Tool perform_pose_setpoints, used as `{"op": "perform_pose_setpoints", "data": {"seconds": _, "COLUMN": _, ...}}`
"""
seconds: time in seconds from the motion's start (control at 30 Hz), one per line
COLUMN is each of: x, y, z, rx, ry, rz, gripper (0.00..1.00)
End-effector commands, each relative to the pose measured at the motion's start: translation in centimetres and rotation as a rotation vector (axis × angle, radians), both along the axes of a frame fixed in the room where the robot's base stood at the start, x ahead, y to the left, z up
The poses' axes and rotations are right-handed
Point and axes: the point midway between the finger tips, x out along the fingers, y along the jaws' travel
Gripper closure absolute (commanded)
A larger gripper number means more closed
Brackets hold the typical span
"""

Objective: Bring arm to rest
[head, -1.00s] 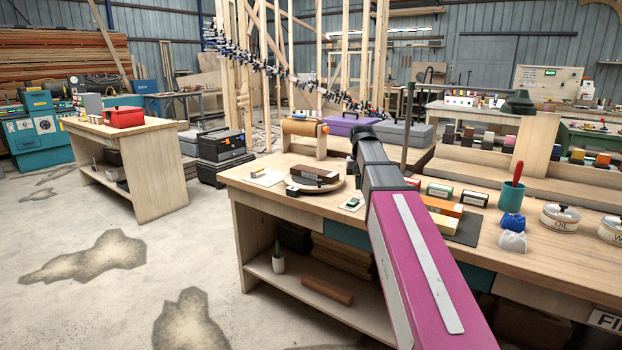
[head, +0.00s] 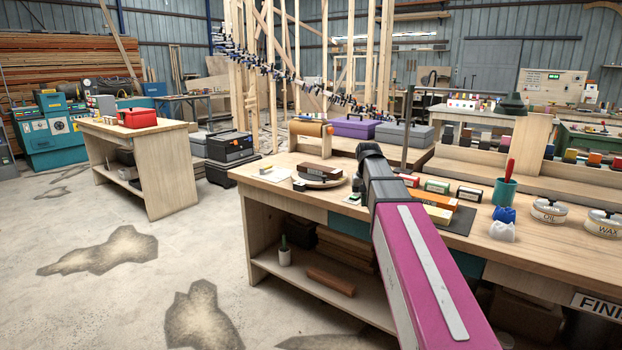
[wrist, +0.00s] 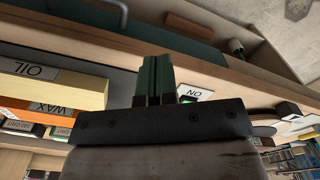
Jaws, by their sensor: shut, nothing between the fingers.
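My arm reaches out over the finishing bench (head: 300,200) in the head view, its magenta link in front. A white card marked "NO" (wrist: 192,94) lies just right of the fingers, and labelled boxes marked OIL (wrist: 50,88) and WAX (wrist: 40,118) are at the left.
On the bench stand a teal cup (head: 504,192), an OIL tin (head: 548,211), a WAX tin (head: 604,223) and a round board (head: 322,184). A smaller bench with a red toolbox (head: 137,118) is at left. The stained floor (head: 100,290) between is clear.

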Motion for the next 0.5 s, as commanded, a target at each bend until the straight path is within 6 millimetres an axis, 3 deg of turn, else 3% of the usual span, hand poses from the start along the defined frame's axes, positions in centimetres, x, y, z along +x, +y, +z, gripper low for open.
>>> {"op": "perform_pose_setpoints", "data": {"seconds": 0.27, "x": -2.4, "y": 0.0, "z": -5.4, "rx": 0.0, "ry": 0.002, "rz": 0.014, "gripper": 1.0}}
{"op": "perform_pose_setpoints", "data": {"seconds": 0.5, "x": -6.4, "y": 0.0, "z": -13.0, "rx": 0.0, "ry": 0.002, "rz": 0.034, "gripper": 1.0}}
